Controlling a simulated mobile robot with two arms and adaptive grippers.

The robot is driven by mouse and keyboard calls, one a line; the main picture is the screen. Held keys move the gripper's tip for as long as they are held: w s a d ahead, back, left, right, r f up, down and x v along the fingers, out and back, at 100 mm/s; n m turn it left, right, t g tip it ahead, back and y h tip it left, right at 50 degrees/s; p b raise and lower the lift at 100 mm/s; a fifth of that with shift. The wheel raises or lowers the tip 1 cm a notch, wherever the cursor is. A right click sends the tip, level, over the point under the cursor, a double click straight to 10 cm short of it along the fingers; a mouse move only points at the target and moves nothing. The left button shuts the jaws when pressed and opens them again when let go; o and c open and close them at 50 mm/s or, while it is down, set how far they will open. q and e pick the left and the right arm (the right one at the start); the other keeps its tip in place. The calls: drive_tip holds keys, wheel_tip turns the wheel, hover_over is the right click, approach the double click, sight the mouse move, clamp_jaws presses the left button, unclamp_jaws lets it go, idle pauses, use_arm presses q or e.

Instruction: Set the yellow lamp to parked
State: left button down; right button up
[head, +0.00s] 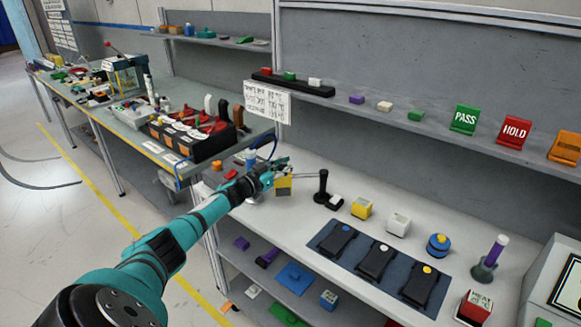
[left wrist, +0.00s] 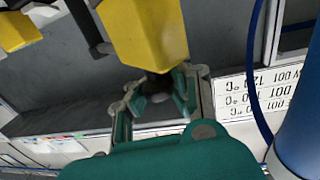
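A yellow block (head: 284,186) stands on the white bench top under my left gripper (head: 276,167); it looks like the yellow lamp, but I cannot read its state. In the left wrist view the block (left wrist: 145,32) looms large, with a dark rounded part (left wrist: 158,92) at its near end. The fingers of my left gripper (left wrist: 156,100) stand apart on either side of that part; contact is not clear. My right gripper is out of view.
A black post with a side rod (head: 322,186) stands just right of my gripper. A blue mat (head: 345,257) bears black modules. A shelf (head: 450,95) runs behind. A sign (head: 267,101) hangs nearby.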

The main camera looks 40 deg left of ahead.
use_arm(q)
drive_tip(key=shift+s+a+y, duration=0.15)
drive_tip(key=shift+a+y, duration=0.15)
drive_tip(key=shift+a, duration=0.25)
drive_tip(key=c, duration=1.8)
unclamp_jaws()
drive_tip(key=shift+c, duration=0.2)
drive_tip(key=o, duration=0.7)
drive_tip(key=shift+s+a, duration=0.3)
drive_tip(key=shift+s, duration=0.1)
drive_tip(key=shift+o, duration=0.2)
drive_tip(key=shift+d, duration=0.1)
drive_tip(key=shift+w+d, duration=0.1)
drive_tip(key=shift+d, duration=0.1)
drive_tip(key=shift+s, duration=0.25)
drive_tip(key=s, duration=1.1)
drive_tip(key=shift+s+a, duration=0.25)
drive_tip(key=shift+a, duration=0.05)
